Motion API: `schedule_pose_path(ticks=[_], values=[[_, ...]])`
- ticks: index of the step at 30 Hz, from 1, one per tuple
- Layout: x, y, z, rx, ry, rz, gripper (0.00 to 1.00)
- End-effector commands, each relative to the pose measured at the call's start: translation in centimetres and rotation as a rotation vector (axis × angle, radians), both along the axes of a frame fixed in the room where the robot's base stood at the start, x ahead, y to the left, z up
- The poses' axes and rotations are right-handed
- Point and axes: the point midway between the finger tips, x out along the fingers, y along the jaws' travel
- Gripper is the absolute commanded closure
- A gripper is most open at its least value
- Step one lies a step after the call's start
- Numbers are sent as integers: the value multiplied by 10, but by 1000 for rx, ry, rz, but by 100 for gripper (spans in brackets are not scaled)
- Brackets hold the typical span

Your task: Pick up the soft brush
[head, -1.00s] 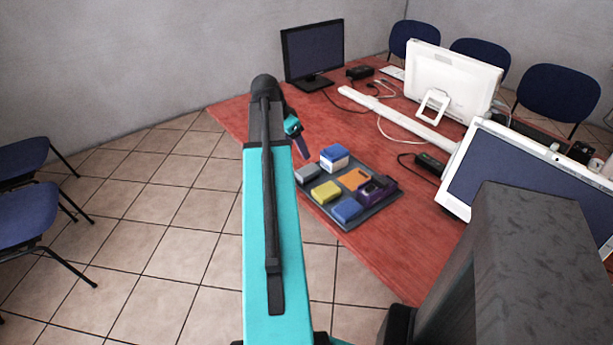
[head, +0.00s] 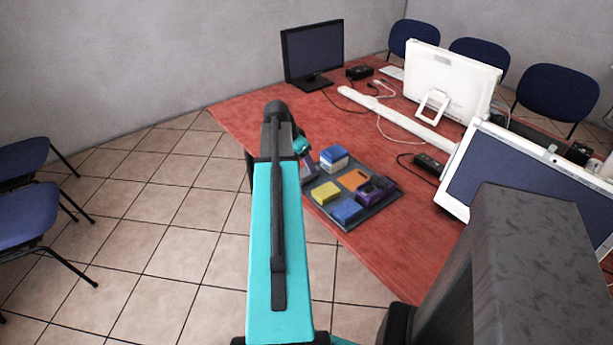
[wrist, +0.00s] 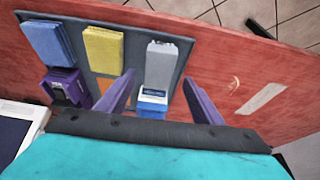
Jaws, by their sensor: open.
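A grey block with a pale, bristle-like end, which looks like the soft brush (wrist: 167,66), lies on the dark tray (wrist: 133,48) in the wrist view. My gripper (wrist: 159,78) is open, its two purple fingers spread to either side of the brush's near end. The fingers look above the tray and hold nothing. In the head view my gripper (head: 309,164) is over the tray's left corner, and my arm and gripper mostly hide the brush there.
The tray also holds a yellow block (wrist: 102,50), a blue block (wrist: 48,43), a purple-and-black item (wrist: 68,86) and a blue-and-white box (wrist: 152,103) close to the brush. An orange patch (head: 353,180) shows among them. Monitors (head: 455,85) and cables stand farther back on the red table (head: 375,258).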

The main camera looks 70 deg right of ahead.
Motion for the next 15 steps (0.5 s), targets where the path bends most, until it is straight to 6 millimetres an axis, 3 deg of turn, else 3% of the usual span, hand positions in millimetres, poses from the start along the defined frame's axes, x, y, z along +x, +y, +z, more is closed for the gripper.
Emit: schedule_pose_path(ticks=[15], values=[[-1, -1, -4, 0, 1, 0, 39]])
